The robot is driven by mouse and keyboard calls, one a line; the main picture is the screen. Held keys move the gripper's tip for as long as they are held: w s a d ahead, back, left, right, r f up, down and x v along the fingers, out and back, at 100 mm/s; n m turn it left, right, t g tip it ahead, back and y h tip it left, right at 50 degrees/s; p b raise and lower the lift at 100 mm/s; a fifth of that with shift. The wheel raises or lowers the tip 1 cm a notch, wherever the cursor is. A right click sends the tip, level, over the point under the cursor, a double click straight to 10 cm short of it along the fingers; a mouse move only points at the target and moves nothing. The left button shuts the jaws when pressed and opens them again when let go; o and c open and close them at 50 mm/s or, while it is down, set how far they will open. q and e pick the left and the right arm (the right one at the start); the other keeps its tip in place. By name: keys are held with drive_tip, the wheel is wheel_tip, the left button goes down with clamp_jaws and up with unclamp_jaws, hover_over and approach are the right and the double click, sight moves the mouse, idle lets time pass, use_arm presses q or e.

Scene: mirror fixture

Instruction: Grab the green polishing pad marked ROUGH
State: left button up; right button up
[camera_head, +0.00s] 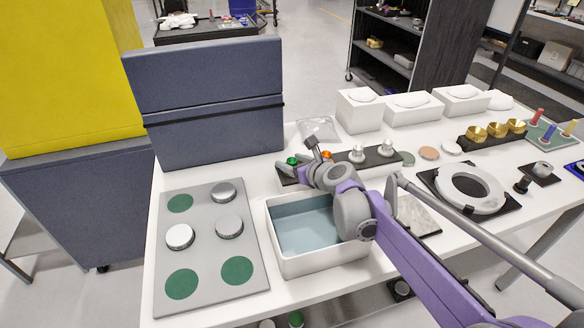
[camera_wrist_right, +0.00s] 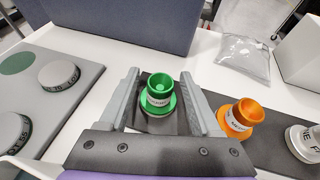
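The green polishing pad (camera_head: 291,161) stands upright at the left end of a dark holder strip (camera_wrist_right: 272,140), and shows larger in the right wrist view (camera_wrist_right: 158,92). A white label wraps around it; I cannot read it surely. My right gripper (camera_head: 298,156) is open above the strip. In the right wrist view its fingers (camera_wrist_right: 160,77) are on either side of the green pad, with gaps between. I cannot tell how far down they reach. My left gripper is not in view.
An orange pad (camera_wrist_right: 240,117) stands just right of the right finger, with white pads (camera_head: 357,155) further along. A grey board (camera_head: 203,291) with white knobs and green discs lies left. A white bin (camera_head: 300,268) is in front. A blue-grey panel (camera_head: 210,136) rises behind.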

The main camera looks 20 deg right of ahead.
clamp_jaws()
